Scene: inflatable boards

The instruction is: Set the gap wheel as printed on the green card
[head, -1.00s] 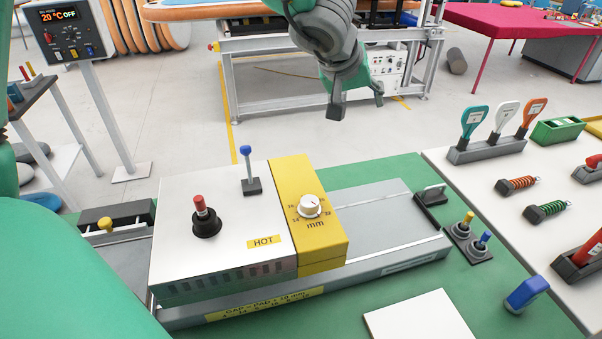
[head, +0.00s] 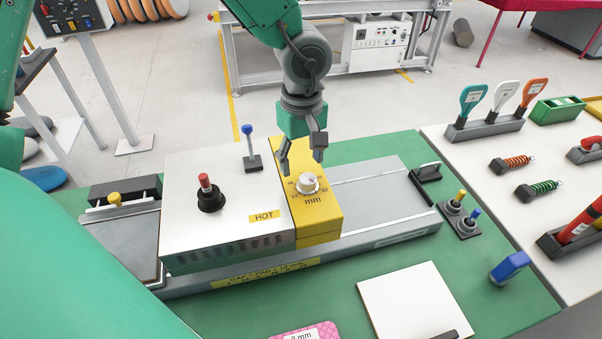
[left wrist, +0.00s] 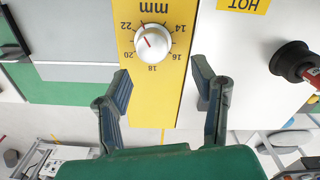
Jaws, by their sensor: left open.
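The gap wheel (head: 307,182) is a white round knob on the yellow block (head: 318,226), with a printed mm scale. In the left wrist view the wheel (left wrist: 153,43) shows a scale from 14 to 22; its red mark lies on the side of 20 and 22, the exact value unclear. My left gripper (head: 301,160) is open just above and behind the wheel, its fingers apart and empty. In the left wrist view the gripper (left wrist: 162,77) has the wheel beyond its fingertips, untouched. I see no green card. My right gripper is not in view.
A white HOT housing (head: 225,222) with a red-topped lever (head: 205,185) and a blue-topped lever (head: 248,140) adjoins the block. A pink card (head: 305,334), partly cut off, reads mm. A white plate (head: 412,302) lies in front. Paddles and springs stand right.

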